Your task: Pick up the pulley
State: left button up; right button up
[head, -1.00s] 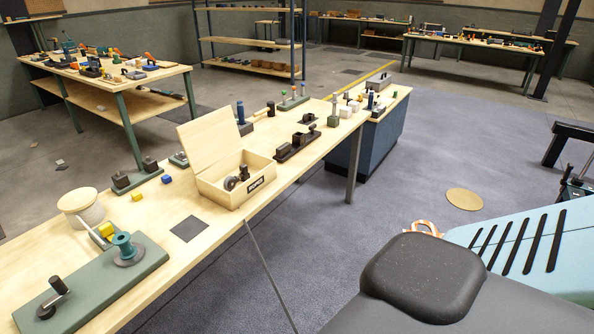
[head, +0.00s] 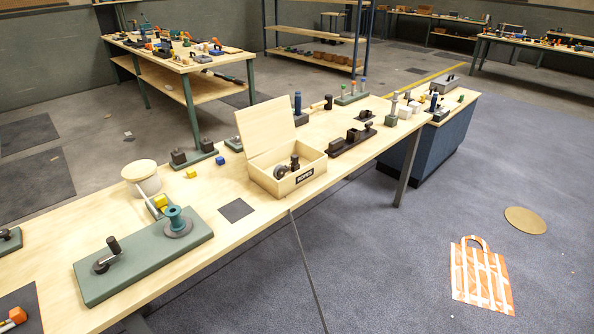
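A dark grey wheel-like part, which looks like the pulley (head: 281,172), lies in an open wooden box (head: 308,183) on the long workbench. A small black upright part (head: 294,161) stands beside it in the box. The box's lid is raised at the back, and its front wall hides the lower part of the contents. A teal spool (head: 177,221) stands on a green base plate (head: 150,257) at the left, with a black-handled crank (head: 110,254) on the same plate. Neither of my grippers is in view.
The workbench (head: 215,185) runs from lower left to upper right. A dark square mat (head: 236,209) lies left of the box, and a dark fixture (head: 352,138) stands to its right.

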aim_at(280, 172)
jog(key=i+l+z, duration=0.15)
jog(key=i+z, duration=0.75)
jog(key=i, duration=0.1)
